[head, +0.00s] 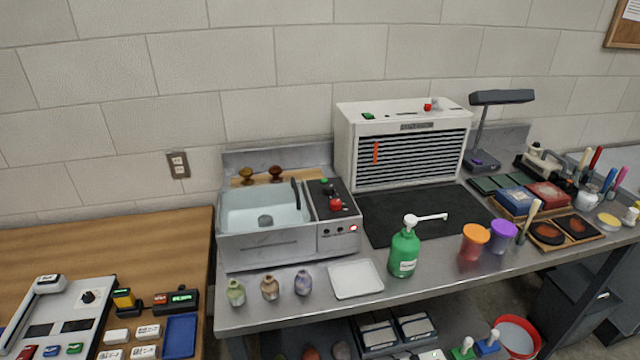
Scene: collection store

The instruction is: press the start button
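No button carries a readable start label. The panel beside the sink unit (265,245) has a small green button (324,181) at its back, a large red button (335,204) and a black lever (295,193). A lit red light (353,228) and small dark knobs are on its front face. The white louvred cabinet (400,122) behind has a green button (367,116) and a red button (427,107) on top, and an orange strip on its louvres. Neither of my grippers is in view.
Small bottles (269,288), a white tray (355,279), a green pump bottle (404,250) and orange and purple cups (474,241) stand along the metal bench's front. A dark mat (385,215) lies bare before the cabinet. A wooden table (110,245) with devices is at left.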

